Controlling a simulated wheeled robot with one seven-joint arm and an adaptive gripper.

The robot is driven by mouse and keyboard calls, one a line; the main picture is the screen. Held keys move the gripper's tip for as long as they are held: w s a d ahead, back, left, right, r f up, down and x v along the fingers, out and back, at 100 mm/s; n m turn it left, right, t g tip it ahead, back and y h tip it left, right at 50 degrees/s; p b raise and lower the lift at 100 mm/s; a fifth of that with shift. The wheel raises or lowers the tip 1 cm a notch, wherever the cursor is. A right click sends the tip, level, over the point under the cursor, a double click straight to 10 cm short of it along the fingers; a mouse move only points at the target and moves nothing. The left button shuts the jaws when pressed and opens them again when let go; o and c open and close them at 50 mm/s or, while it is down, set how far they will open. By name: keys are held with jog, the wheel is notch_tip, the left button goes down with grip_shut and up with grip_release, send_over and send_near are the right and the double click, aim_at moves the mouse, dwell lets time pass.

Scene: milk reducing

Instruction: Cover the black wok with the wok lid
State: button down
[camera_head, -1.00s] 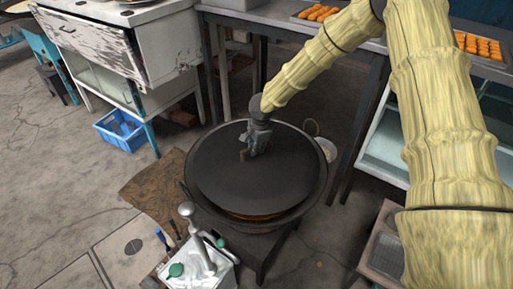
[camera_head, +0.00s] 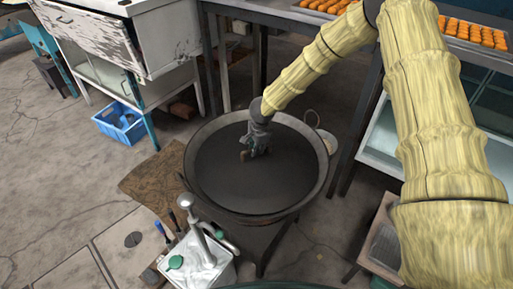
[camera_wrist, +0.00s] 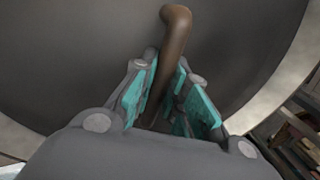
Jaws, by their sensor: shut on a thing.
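The dark, round wok lid (camera_head: 235,185) lies within the rim of the black wok (camera_head: 318,165), with the wok's rim showing as a ring around it. Whether the lid rests on the wok or hovers slightly above it I cannot tell. My gripper (camera_head: 250,153) is over the lid's middle, shut on its brown handle. In the wrist view the curved handle (camera_wrist: 176,32) rises between the teal-padded fingers of my gripper (camera_wrist: 168,98), and the dark lid (camera_wrist: 85,45) fills most of the background. The inside of the wok is hidden.
A white container (camera_head: 200,258) with tools stands close at the wok's near left. A blue crate (camera_head: 120,124) sits on the floor at left. A metal table (camera_head: 285,22) with trays of orange food is behind. Open floor lies to the left.

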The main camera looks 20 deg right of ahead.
dwell(0.5)
jog(key=c, duration=1.3)
grip_release()
jog(key=shift+c, duration=0.2)
jog(key=shift+f, duration=0.15)
notch_tip(320, 180, up, 12)
jog(key=s, duration=0.2)
jog(key=shift+s+d, duration=0.15)
jog(key=shift+d, duration=0.05)
